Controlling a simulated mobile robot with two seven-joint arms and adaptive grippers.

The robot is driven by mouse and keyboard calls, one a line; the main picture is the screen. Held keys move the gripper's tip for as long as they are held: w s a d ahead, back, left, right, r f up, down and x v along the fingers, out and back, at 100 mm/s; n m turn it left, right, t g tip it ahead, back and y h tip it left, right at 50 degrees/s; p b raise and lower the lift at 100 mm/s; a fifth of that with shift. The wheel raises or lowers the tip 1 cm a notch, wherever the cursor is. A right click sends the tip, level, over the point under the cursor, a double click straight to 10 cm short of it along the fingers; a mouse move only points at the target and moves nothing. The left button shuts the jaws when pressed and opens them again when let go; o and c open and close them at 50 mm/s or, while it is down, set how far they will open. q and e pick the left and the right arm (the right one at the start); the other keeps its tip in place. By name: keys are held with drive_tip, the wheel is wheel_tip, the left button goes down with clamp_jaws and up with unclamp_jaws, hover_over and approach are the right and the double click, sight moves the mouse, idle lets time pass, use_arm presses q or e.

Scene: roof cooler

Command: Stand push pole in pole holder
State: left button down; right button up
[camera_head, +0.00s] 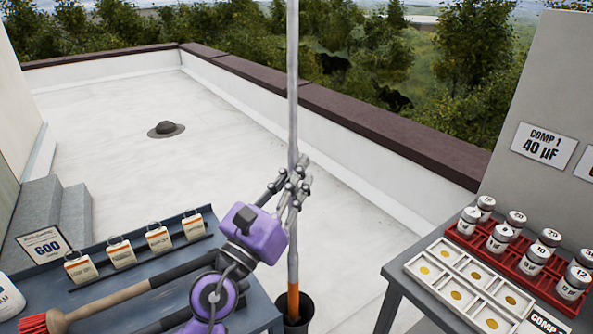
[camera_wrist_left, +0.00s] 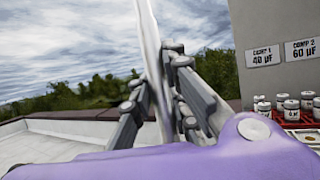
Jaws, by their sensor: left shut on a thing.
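The push pole (camera_head: 292,90) is a long, thin grey pole with an orange band (camera_head: 293,300) near its lower end. It stands nearly upright in the head view and runs out of the top of the picture. My left gripper (camera_head: 298,188) is shut around its middle. In the left wrist view the pole (camera_wrist_left: 150,45) rises, slightly tilted, between the fingers (camera_wrist_left: 160,105). The pole holder (camera_head: 306,312) is a dark round pot at the bottom of the head view. The pole's lower end overlaps its mouth; I cannot tell how deep it sits. My right gripper is out of view.
A grey bench (camera_head: 262,308) at left holds tagged cards (camera_head: 160,239) and a red-bristled brush (camera_head: 48,320). A table (camera_head: 393,290) at right carries a red rack (camera_head: 468,238) of labelled capacitors and a white tray (camera_head: 418,258).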

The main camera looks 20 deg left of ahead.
sight(290, 201)
use_arm(q)
wheel_tip(290, 201, down, 4)
drive_tip(key=shift+r+b, duration=0.1)
drive_tip(key=shift+b, duration=1.1)
drive_tip(key=shift+f+b, duration=1.9)
drive_tip(key=shift+f, duration=0.35)
